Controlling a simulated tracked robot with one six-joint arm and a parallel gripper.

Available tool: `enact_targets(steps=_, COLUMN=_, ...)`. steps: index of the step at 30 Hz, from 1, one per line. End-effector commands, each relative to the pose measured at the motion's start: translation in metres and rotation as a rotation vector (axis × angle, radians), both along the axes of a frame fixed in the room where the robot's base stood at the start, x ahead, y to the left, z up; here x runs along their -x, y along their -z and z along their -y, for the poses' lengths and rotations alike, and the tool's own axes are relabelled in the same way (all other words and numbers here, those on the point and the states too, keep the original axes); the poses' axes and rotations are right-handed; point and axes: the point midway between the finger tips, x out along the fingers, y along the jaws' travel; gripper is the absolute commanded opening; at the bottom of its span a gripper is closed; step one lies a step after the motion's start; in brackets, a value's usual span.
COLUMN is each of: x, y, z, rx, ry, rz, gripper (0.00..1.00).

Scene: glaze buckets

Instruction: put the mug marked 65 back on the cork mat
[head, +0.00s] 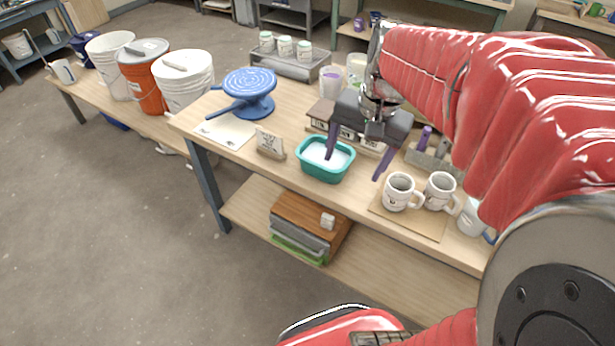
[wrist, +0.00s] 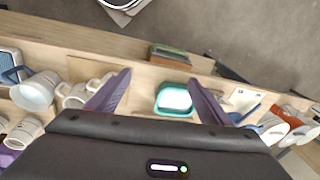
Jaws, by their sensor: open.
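The cork mat (head: 425,222) lies near the front edge of the bench. Two white mugs stand upright on it, a left one (head: 399,191) and a right one (head: 440,188). Both have dark marks too small to read, so I cannot tell which mug is marked 65.
The basin holds white liquid. A small sign (head: 270,143) and a blue banding wheel (head: 250,95) stand to its left. A tray with purple-handled tools (head: 430,158) stands behind the mugs. Buckets (head: 183,80) stand on another bench at left.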

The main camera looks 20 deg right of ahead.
Motion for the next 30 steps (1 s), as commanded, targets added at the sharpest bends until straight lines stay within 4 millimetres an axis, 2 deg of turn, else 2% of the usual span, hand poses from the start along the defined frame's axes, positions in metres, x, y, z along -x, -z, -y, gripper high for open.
enact_targets(steps=1, x=0.005, y=-0.004, z=-0.012, rx=0.022, ry=-0.052, rz=0.021, gripper=0.73)
enact_targets(steps=9, x=0.033, y=-0.015, z=-0.059, rx=0.137, ry=-0.322, rz=0.134, gripper=0.73)
enact_targets(steps=18, x=0.066, y=-0.018, z=-0.1, rx=0.263, ry=-0.611, rz=0.266, gripper=0.73)
enact_targets(steps=24, x=0.079, y=-0.016, z=-0.113, rx=0.313, ry=-0.723, rz=0.32, gripper=0.73)
enact_targets(steps=30, x=0.08, y=-0.015, z=-0.114, rx=0.319, ry=-0.737, rz=0.324, gripper=0.73)
